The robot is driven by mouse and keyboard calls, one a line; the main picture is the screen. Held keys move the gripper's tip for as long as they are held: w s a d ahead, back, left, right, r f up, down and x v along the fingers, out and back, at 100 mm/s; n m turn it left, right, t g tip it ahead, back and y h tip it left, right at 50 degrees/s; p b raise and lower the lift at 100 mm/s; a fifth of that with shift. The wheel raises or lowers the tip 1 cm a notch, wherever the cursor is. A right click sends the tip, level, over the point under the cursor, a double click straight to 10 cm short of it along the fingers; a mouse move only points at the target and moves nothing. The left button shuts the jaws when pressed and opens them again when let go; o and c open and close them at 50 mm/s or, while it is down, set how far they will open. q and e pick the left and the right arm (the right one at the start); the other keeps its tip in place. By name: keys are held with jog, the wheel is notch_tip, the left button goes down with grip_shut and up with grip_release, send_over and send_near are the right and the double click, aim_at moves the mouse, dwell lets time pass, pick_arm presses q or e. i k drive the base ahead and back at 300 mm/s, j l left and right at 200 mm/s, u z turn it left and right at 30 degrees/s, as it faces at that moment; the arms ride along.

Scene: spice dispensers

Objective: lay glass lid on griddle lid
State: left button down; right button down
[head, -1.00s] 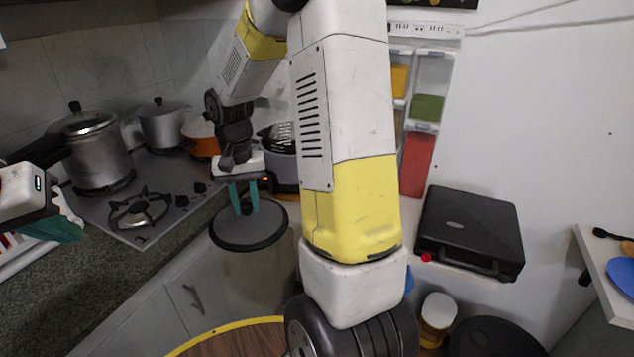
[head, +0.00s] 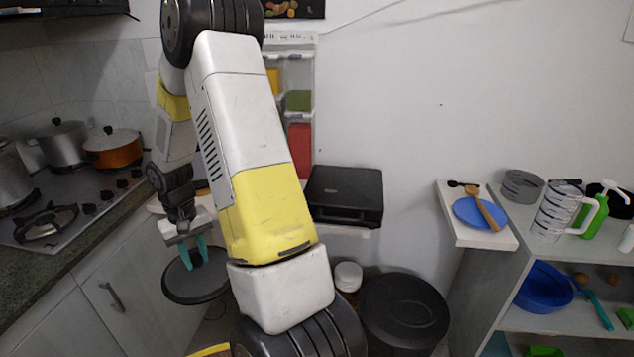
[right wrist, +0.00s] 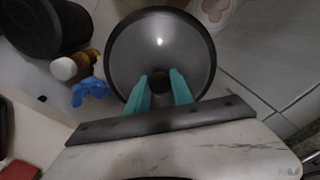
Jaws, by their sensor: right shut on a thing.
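My right gripper (head: 195,254) points down with its teal fingers shut on the knob of the round dark glass lid (head: 190,286). The lid hangs roughly level in the air in front of the cabinets. In the right wrist view, the lid (right wrist: 160,38) fills the top middle, and the fingers (right wrist: 161,88) close on its black knob. The black griddle (head: 345,184) is shut and stands on a white surface against the wall, with its dark flat lid on top. It is to the right of my right gripper, with my arm between them. My left gripper is out of view.
A stove (head: 70,205) with pots and an orange pot (head: 112,150) is at left. A black round bin (head: 402,312) and a white-capped jar (head: 347,275) stand below the griddle. A shelf at right holds a blue plate (head: 474,213) and a measuring cup (head: 556,212).

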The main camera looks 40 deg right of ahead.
aim_at(345, 184)
jog(key=z, duration=0.4)
jog(key=j+z, duration=0.15)
jog(key=z, duration=0.6)
jog(key=j+z, duration=0.15)
jog(key=z, duration=0.25)
